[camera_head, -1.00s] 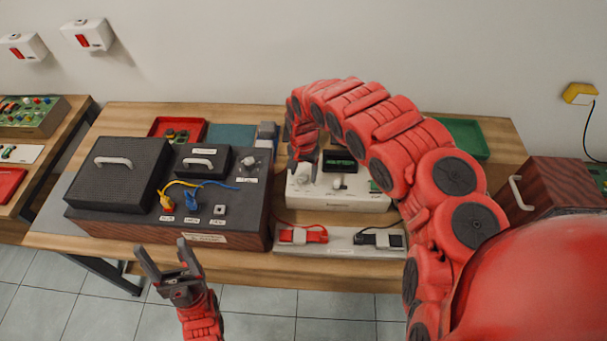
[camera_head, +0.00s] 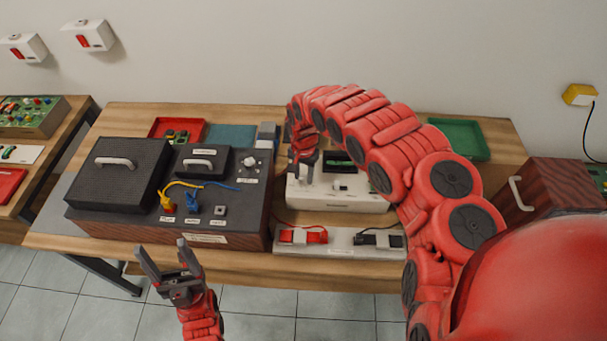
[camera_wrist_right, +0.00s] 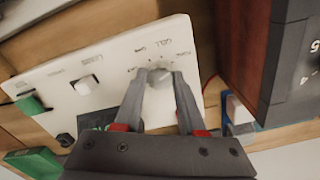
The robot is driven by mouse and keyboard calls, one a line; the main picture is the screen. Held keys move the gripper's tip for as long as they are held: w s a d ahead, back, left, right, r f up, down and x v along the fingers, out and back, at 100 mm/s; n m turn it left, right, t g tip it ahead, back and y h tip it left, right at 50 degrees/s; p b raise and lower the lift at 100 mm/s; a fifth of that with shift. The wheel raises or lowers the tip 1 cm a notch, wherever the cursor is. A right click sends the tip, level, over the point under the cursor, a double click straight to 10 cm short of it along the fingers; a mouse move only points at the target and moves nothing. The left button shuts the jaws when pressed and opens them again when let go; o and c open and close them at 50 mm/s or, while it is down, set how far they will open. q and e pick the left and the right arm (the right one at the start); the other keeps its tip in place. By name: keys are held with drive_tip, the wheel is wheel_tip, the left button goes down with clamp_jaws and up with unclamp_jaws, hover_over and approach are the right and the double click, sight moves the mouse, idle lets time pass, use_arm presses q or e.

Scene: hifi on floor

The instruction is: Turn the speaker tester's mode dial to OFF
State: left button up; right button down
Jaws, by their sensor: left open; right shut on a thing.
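The speaker tester is a white box (camera_head: 357,202) with a dark display, standing on the wooden bench; its white panel also shows in the right wrist view (camera_wrist_right: 110,62). Its mode dial (camera_wrist_right: 159,76) is a pale round knob with printed labels around it, too blurred to read surely. My right gripper (camera_wrist_right: 160,84) is shut on the dial, with one finger on each side. In the head view my right gripper (camera_head: 304,165) is over the left part of the tester and hides much of the dial. My left gripper (camera_head: 167,266) is open and empty, in front of the bench's front edge.
A dark hi-fi unit (camera_head: 235,225) with knobs and cables stands close to the tester's left. A tray with red and black clips (camera_head: 340,250) lies in front of the tester. A wooden cabinet (camera_head: 560,182) stands at the right. A green tray (camera_head: 460,138) lies behind.

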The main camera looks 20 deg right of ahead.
drive_tip(key=shift+n, duration=0.4)
drive_tip(key=n, duration=0.6)
drive_tip(key=shift+n, duration=0.3)
drive_tip(key=n, duration=0.3)
drive_tip(key=shift+n+p, duration=0.3)
drive_tip(key=shift+p, duration=0.05)
drive_tip(key=n, duration=0.3)
drive_tip(key=shift+n, duration=0.3)
drive_tip(key=n, duration=0.5)
drive_tip(key=shift+d, duration=0.1)
drive_tip(key=n, duration=0.4)
drive_tip(key=shift+n+b, duration=0.45)
drive_tip(key=shift+n, duration=1.15)
